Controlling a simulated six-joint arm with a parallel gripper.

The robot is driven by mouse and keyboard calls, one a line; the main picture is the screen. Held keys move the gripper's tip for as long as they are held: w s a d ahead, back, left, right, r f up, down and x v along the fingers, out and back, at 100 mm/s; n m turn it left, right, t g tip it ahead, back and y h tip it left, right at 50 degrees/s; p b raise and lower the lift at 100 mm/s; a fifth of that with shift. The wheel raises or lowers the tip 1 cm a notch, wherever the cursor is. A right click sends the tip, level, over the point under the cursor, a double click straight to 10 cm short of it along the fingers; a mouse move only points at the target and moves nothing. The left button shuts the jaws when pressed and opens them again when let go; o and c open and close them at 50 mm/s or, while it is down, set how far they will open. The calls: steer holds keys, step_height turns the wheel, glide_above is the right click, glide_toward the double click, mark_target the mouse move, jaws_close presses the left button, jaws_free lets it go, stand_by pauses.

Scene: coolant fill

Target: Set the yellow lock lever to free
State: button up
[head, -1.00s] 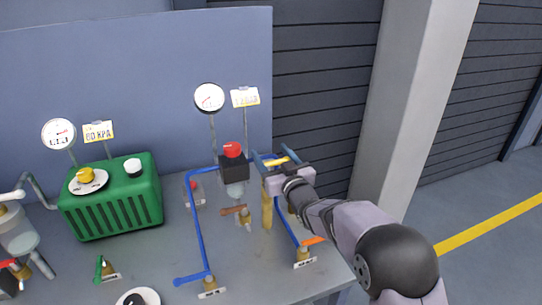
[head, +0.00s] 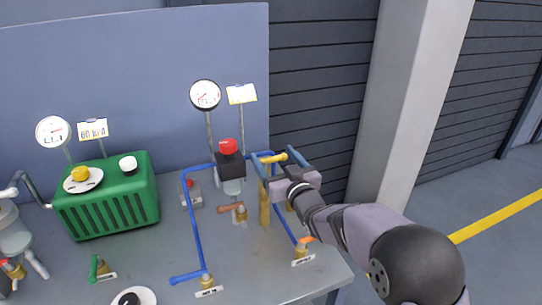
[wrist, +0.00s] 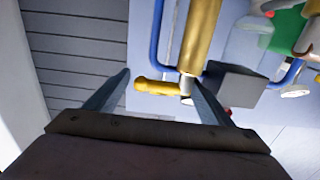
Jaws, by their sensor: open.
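The yellow lock lever (head: 273,158) sits at the top of a brass post (head: 264,207) on the right of the bench. In the wrist view the lever (wrist: 157,87) points left from a silver pivot at the end of the brass cylinder (wrist: 200,35). My gripper (head: 279,160) is open, its blue-grey fingers either side of the lever. In the wrist view my gripper (wrist: 162,86) shows a wide gap with the lever between the fingers; I see no clear contact. I cannot read any lock marking.
Blue piping (head: 192,230) frames the area, with a black box bearing a red knob (head: 229,147) just left of my gripper. An orange-handled valve (head: 304,245) stands below my wrist. A green ribbed unit (head: 108,195) is farther left. Open floor lies right.

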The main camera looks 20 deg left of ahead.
mark_target(276, 160)
steer(key=shift+b+v, duration=0.45)
steer(key=shift+v, duration=1.4)
steer(key=shift+w+d+r, duration=0.1)
steer(key=shift+w+r, duration=0.05)
steer(key=shift+r, duration=0.2)
steer(key=w+d+m+h+p, duration=0.2)
steer(key=w+d+h+p, duration=0.15)
steer(key=d, duration=0.45)
steer(key=s+d+f+m+g+h+p, duration=0.1)
steer(key=s+d+f+m+g+h, duration=0.2)
steer(key=d, duration=0.6)
steer(key=s+d+f+g+h, duration=0.1)
steer(key=s+d+f+h, duration=0.35)
steer(key=d, duration=0.45)
steer(key=s+d+f+m+g+p, duration=0.1)
steer(key=s+d+f+g, duration=0.1)
steer(key=s, duration=0.6)
steer(key=s+d+f+m+g+h, duration=0.1)
steer(key=s+d+f+g, duration=0.1)
steer(key=s+d, duration=0.5)
steer(key=s+d+f+m+g+h+p, duration=0.1)
steer(key=s+d+g, duration=0.3)
steer(key=s, duration=0.6)
steer(key=shift+s+d+f+m+g+p, duration=0.15)
steer(key=shift+d+f+m+g+p, duration=0.25)
steer(key=shift+f+m, duration=0.3)
